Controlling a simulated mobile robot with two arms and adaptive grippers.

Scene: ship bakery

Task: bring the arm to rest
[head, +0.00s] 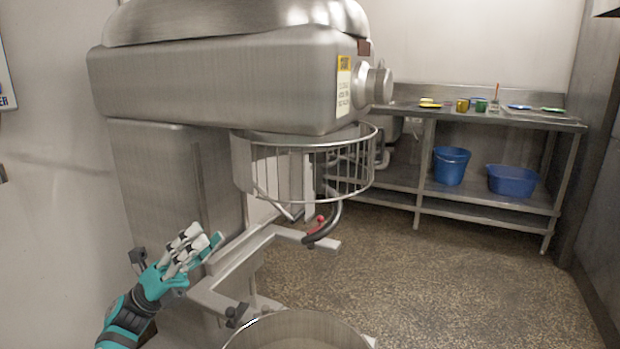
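My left gripper (206,238) is in the lower left of the head view, on a teal and black arm that comes up from the bottom edge. Its fingers point up and to the right, and their tips stand apart with nothing seen between them. It is in front of the big steel mixer (220,80), left of the mixer's bowl support arms. Whether it touches the mixer cannot be told. My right gripper is not in view.
A steel bowl (298,326) stands at the bottom edge. A steel table (480,118) at the back holds small colored items, with blue tubs (451,166) below. The speckled floor at right is clear.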

